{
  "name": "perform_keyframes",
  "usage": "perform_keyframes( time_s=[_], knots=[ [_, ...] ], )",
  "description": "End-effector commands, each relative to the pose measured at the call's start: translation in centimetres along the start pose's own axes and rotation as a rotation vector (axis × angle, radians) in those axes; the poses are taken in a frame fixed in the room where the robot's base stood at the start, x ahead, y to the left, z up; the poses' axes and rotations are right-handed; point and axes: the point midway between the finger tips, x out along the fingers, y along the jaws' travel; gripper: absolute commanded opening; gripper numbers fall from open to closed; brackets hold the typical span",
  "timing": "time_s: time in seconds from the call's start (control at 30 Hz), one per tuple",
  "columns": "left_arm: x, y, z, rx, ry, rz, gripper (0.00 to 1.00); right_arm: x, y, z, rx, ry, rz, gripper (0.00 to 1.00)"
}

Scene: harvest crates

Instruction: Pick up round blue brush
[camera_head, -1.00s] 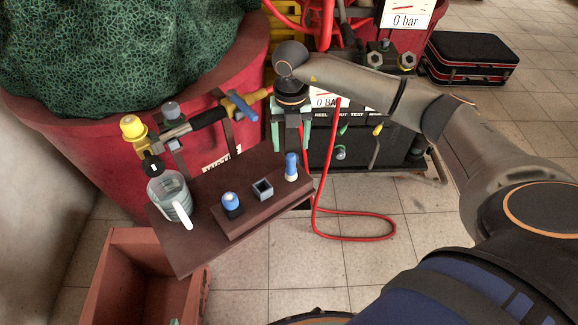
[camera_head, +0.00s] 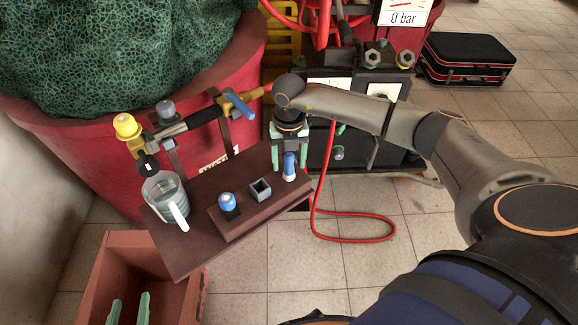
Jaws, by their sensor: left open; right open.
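Two blue items stand on the brown wooden block. One is a tall narrow blue brush (camera_head: 289,165) with a pale base at the block's right end. The other is a rounder blue piece (camera_head: 227,201) in a black holder at the left end. I cannot tell for sure which is the round blue brush. My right gripper (camera_head: 290,168) is open and points down, its green fingertips on either side of the tall blue one; contact cannot be made out. My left gripper (camera_head: 130,297) is open and empty at the lower left, in front of the red-brown crate.
A small grey square holder (camera_head: 260,190) sits between the two blue items. A clear jug (camera_head: 166,195) with a white handle stands on the brown board's left. A valve pipe with a yellow cap (camera_head: 127,126) runs behind. A red hose (camera_head: 355,240) loops on the floor.

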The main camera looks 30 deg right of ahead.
Motion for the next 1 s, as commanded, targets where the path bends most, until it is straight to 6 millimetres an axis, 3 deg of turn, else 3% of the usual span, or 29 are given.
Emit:
perform_keyframes(
  time_s=[0.07,0.63,1.0],
  knots=[
    [0.0,0.01,0.03,0.0,-0.001,0.0,0.53,-0.01,0.01,-0.01,0.0,0.0,0.0,0.64],
    [0.0,0.01,0.13,-0.001,-0.004,0.0,0.53,-0.05,0.0,0.01,0.0,0.0,0.0,0.0],
    [0.0,0.03,0.17,-0.001,-0.005,0.0,0.53,-0.08,0.01,0.02,0.001,0.0,0.001,0.0]
  ],
)
